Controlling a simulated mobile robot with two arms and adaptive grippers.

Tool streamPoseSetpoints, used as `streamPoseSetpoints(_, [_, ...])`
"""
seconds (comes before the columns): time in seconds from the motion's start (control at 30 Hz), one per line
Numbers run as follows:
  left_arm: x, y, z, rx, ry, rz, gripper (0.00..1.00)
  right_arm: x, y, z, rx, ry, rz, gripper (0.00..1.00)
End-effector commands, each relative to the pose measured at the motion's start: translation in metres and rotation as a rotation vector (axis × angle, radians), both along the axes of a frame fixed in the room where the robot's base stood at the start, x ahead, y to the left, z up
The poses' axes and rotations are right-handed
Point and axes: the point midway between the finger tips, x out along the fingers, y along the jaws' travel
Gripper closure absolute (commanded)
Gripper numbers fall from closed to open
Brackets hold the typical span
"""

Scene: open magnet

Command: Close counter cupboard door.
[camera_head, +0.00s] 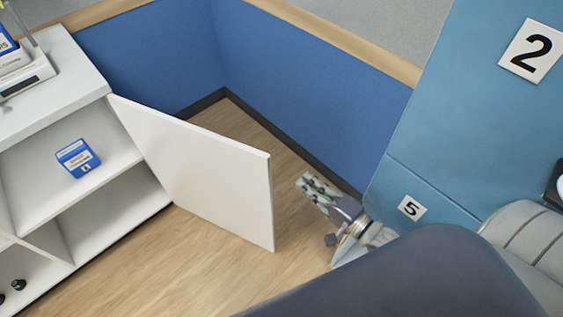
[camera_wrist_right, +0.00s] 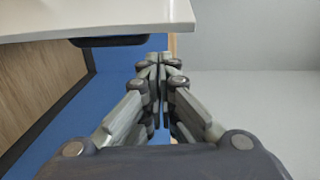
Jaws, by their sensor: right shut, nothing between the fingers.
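The white cupboard door (camera_head: 205,170) stands wide open in the head view, swung out from the right end of the white counter cupboard (camera_head: 105,215). My right gripper (camera_head: 304,181) is just to the right of the door's free edge, with a small gap in the picture, shut and empty. In the right wrist view, the shut fingers (camera_wrist_right: 161,62) point ahead. A white panel (camera_wrist_right: 100,18) with a dark piece under it crosses the upper left there; it may be the door. My left gripper is not in view.
A blue box (camera_head: 77,158) lies on the cupboard's upper shelf. Blue partition walls (camera_head: 310,85) stand behind the door. A blue-green panel (camera_head: 465,100) numbered 2 and 5 stands right of my gripper. The wooden floor (camera_head: 190,260) in front is clear.

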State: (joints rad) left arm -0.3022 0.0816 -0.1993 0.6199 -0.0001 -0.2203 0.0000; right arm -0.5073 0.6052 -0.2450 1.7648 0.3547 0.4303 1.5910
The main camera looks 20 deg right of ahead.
Motion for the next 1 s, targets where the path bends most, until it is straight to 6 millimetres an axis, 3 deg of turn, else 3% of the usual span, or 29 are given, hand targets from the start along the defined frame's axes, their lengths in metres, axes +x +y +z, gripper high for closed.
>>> streamPoseSetpoints(0.23, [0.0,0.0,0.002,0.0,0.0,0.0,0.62,0.014,0.005,0.01,0.051,-0.017,0.005,1.0])
streamPoseSetpoints(0.7, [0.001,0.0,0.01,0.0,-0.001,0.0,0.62,0.082,0.032,0.009,0.048,-0.014,0.005,1.0])
streamPoseSetpoints(1.0, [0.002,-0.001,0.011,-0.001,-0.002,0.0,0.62,0.093,0.037,0.007,0.045,-0.012,0.006,1.0])
